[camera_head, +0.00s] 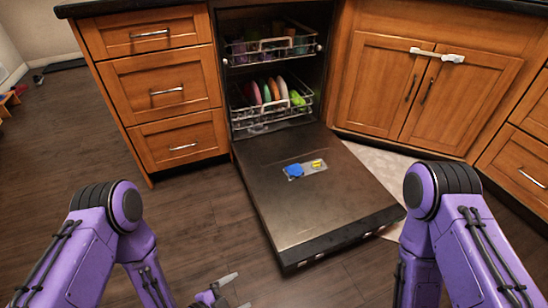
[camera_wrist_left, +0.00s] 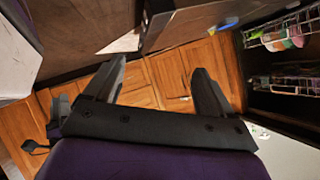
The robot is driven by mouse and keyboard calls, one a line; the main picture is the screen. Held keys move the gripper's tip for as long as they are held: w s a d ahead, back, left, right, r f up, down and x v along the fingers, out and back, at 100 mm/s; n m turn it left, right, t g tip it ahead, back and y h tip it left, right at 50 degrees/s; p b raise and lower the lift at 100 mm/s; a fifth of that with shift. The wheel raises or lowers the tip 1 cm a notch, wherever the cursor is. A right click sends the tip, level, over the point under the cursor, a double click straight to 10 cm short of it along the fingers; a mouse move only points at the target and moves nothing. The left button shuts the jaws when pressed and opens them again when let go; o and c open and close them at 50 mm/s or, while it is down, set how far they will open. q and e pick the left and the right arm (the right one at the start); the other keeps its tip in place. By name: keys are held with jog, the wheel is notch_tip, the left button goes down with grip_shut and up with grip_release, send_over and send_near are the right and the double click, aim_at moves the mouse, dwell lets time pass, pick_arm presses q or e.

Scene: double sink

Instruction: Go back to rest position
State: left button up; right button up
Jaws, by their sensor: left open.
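My left gripper (camera_head: 235,291) shows at the bottom edge of the head view, low over the wooden floor and left of the open dishwasher door. Its two fingers stand apart with nothing between them. In the left wrist view the same gripper (camera_wrist_left: 160,66) has its fingers spread and empty, with wooden cabinet fronts behind. My left arm (camera_head: 115,235) comes in at the lower left. My right arm (camera_head: 440,230) shows at the lower right, with its lower part running out of the picture; its gripper is not seen.
The lower rack (camera_head: 270,103) holds several plates; the upper rack (camera_head: 270,48) holds dishes. Drawers (camera_head: 165,88) stand left, closed cabinet doors (camera_head: 430,90) right.

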pick_arm(q)
jog(key=s+a+n+g+y, duration=0.3)
jog(key=s+a+n+y, duration=0.35)
jog(key=a+n, duration=0.4)
jog(key=s+a+n+g+y, duration=0.2)
jog(key=s+a+n+y, duration=0.45)
jog(key=a+n, duration=0.4)
notch_tip(320, 180, down, 11)
jog(key=s+d+g+h+b, duration=0.1)
jog(key=s+d+b, duration=0.1)
jog(key=b, duration=0.9)
pick_arm(e)
notch_tip(320, 180, down, 10)
jog(key=s+f+g, duration=0.1)
pick_arm(q)
notch_tip(320, 180, up, 39)
jog(key=w+n+p, duration=0.1)
jog(key=p, duration=3.8)
jog(key=shift+w+a+t, duration=0.15)
jog(key=shift+w+t, duration=0.15)
jog(key=shift+t, duration=0.1)
pick_arm(e)
notch_tip(320, 180, up, 39)
jog(key=w+t, duration=0.1)
jog(key=shift+r, duration=0.15)
